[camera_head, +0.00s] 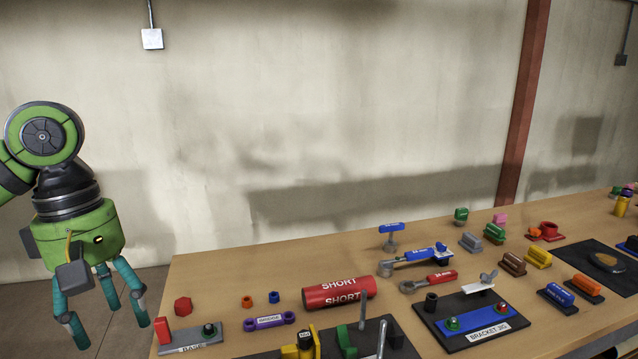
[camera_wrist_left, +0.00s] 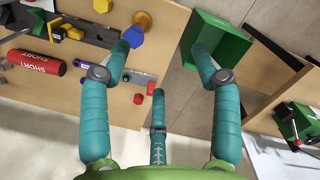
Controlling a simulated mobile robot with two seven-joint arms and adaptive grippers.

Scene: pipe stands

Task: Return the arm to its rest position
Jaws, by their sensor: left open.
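My left arm comes in from the left in the head view. Its green gripper with teal fingers (camera_head: 108,322) hangs beside the left end of the wooden table (camera_head: 240,262), fingers pointing down. The fingers are spread apart with nothing between them. The left wrist view also shows the open gripper (camera_wrist_left: 166,46), with the table's edge on the left and floor between the fingers. In that view one fingertip overlaps a blue piece (camera_wrist_left: 133,36); I cannot tell the depth between them. My right gripper is in neither view.
A red "SHORT" cylinder (camera_head: 338,292), a bracket jig (camera_head: 470,318), a grey base block (camera_head: 192,340) and many small parts crowd the table. In the left wrist view a green bin (camera_wrist_left: 222,42) stands beside the right finger.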

